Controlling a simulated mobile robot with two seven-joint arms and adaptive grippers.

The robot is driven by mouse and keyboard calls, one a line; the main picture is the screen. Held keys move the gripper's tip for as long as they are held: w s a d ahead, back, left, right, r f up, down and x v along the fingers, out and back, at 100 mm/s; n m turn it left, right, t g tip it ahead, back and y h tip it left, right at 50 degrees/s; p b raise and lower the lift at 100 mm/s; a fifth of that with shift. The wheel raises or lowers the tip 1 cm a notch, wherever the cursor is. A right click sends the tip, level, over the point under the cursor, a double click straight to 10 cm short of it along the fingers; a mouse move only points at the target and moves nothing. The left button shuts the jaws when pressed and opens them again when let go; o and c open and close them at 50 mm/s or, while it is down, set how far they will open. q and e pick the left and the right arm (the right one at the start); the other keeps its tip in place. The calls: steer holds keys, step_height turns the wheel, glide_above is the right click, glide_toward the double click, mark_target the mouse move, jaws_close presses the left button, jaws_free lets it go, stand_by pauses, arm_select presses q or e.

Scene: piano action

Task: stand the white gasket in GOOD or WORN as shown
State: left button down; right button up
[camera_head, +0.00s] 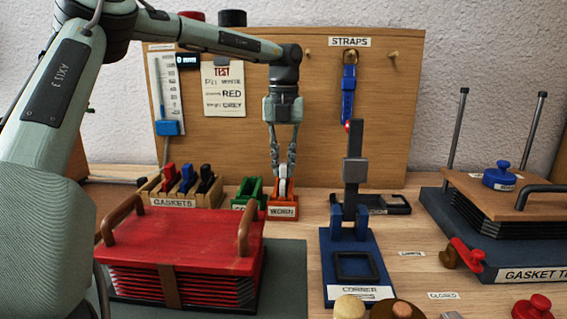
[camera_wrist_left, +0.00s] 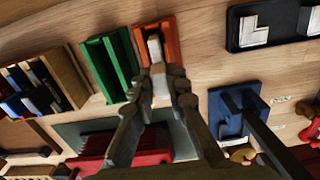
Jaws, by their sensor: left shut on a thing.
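My left gripper (camera_head: 283,178) points straight down over the orange WORN holder (camera_head: 283,212) and is shut on the white gasket (camera_head: 284,187). In the left wrist view the white gasket (camera_wrist_left: 154,46) stands out past the fingertips (camera_wrist_left: 160,78), over or in the slot of the orange holder (camera_wrist_left: 171,38). I cannot tell whether it rests on the slot's bottom. The green holder (camera_head: 248,192), whose label is partly hidden, stands just left of the orange one and looks empty in the left wrist view (camera_wrist_left: 108,66). My right gripper is not in view.
A wooden GASKETS rack (camera_head: 181,192) with red, blue and black pieces stands left of the holders. A red bellows block (camera_head: 180,240) is in front, a blue CORNER stand (camera_head: 345,262) to the right. A pegboard (camera_head: 330,110) rises behind, with a TEST note (camera_head: 223,90).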

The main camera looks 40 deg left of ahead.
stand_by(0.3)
arm_select(q)
steer(key=c, duration=1.4)
jaws_free()
steer(key=shift+o, duration=0.5)
steer(key=shift+o, duration=0.6)
steer(key=shift+r+p, duration=1.05)
steer(key=shift+r, duration=0.4)
steer(key=shift+r+p, duration=0.35)
steer(key=shift+r, duration=1.95)
